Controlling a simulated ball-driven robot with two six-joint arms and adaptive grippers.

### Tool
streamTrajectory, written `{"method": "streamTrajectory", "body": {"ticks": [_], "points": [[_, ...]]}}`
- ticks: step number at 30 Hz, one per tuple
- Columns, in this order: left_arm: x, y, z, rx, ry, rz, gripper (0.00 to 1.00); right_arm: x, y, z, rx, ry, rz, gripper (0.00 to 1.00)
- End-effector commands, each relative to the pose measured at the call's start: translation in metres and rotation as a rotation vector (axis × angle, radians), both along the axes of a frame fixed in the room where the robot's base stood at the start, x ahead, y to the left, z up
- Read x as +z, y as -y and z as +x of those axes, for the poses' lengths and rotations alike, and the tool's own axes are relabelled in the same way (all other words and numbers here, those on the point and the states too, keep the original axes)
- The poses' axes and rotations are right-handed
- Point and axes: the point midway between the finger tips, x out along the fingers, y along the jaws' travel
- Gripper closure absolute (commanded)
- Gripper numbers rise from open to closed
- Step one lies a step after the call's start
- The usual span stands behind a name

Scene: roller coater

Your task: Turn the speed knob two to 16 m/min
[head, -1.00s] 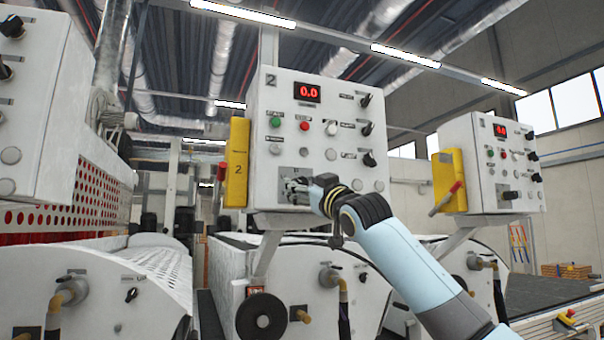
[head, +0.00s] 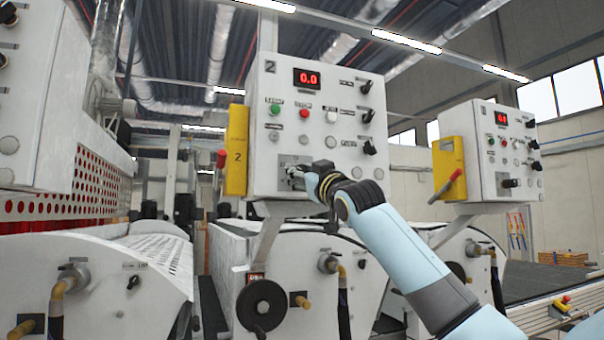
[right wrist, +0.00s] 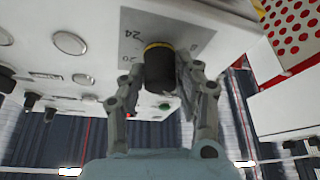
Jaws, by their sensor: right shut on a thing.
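Control panel two (head: 345,95), a white box marked 2, stands in the middle of the head view. Its red display (head: 307,78) reads 0.0. My right gripper (head: 293,174) is at the lower left of this panel, over a grey scale plate (head: 284,160). In the right wrist view the speed knob (right wrist: 159,70), black with a yellow ring, sits between the two fingers of my right gripper (right wrist: 160,85), which is shut on it. The scale plate (right wrist: 131,42) shows numbers such as 24, 20 and 8. The knob's pointer is hidden. My left gripper is not in view.
A yellow holder (head: 236,150) is on the panel's left side. Green, red and white buttons (head: 304,112) sit above the gripper, black switches (head: 367,115) at the right. A similar panel (head: 495,150) stands further right. Machine rollers and a handwheel (head: 262,306) lie below.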

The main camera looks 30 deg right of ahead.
Motion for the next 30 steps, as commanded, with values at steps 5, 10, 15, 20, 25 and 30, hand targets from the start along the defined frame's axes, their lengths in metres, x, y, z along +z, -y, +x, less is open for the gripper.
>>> {"method": "streamTrajectory", "body": {"ticks": [5,10,15,20,25,30], "points": [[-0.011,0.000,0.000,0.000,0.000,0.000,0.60,-0.002,-0.001,0.000,0.000,0.011,0.037,1.00],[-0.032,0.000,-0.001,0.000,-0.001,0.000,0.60,-0.005,-0.001,0.000,0.001,0.034,0.125,1.00],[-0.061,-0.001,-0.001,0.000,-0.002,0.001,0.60,-0.006,-0.002,0.000,0.001,0.067,0.259,1.00],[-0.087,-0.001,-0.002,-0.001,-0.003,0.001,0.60,-0.006,-0.002,0.000,0.002,0.102,0.408,1.00],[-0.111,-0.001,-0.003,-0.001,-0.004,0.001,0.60,-0.005,-0.002,0.000,0.001,0.139,0.564,1.00],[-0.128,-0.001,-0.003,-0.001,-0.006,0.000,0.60,-0.004,-0.002,0.001,0.001,0.172,0.711,1.00]]}}
